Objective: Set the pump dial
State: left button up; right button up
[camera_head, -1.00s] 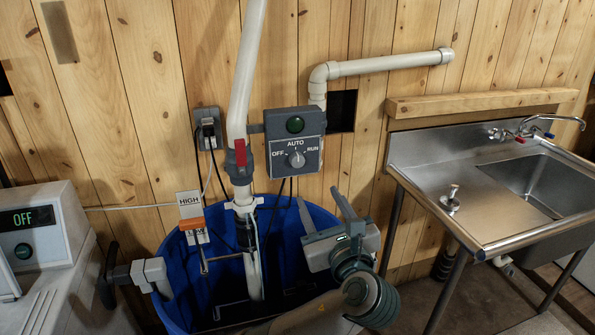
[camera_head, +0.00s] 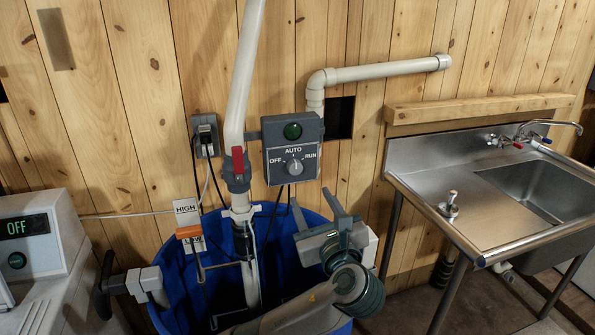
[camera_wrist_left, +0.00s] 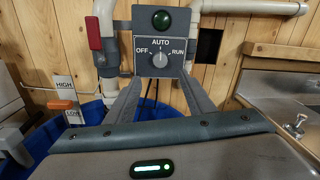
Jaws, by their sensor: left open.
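The pump dial (camera_head: 295,167) is a round grey knob on a dark grey control box (camera_head: 273,171) on the plank wall. Its labels read OFF on the left, AUTO on top and RUN on the right. The knob's mark seems to point up at AUTO; the dial also shows in the left wrist view (camera_wrist_left: 160,59). My left gripper (camera_head: 312,200) is open and empty, below and in front of the box, apart from the dial. In the left wrist view its fingers (camera_wrist_left: 160,80) reach up toward the box, with the dial above and between their tips. My right gripper is out of view.
A green lamp (camera_head: 293,131) sits above the dial. A white pipe with a red-handled valve (camera_head: 238,163) stands left of the box. A blue barrel (camera_head: 187,310) is below. A steel sink (camera_head: 479,204) is at right, a machine reading OFF (camera_head: 30,225) at left.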

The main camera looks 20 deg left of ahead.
pick_arm(q)
send_near(296, 169)
jog(key=p+x, duration=0.2)
jog(key=x, duration=0.5)
jog(key=shift+r+p, duration=0.1)
jog(key=shift+p, duration=0.2)
jog(key=shift+w+a, duration=0.35)
jog(key=shift+w, duration=0.15)
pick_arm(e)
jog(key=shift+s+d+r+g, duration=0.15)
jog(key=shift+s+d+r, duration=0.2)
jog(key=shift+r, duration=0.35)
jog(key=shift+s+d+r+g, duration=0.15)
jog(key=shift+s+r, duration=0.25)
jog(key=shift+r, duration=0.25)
pick_arm(q)
jog(key=c, duration=1.1)
jog(key=shift+o, duration=0.2)
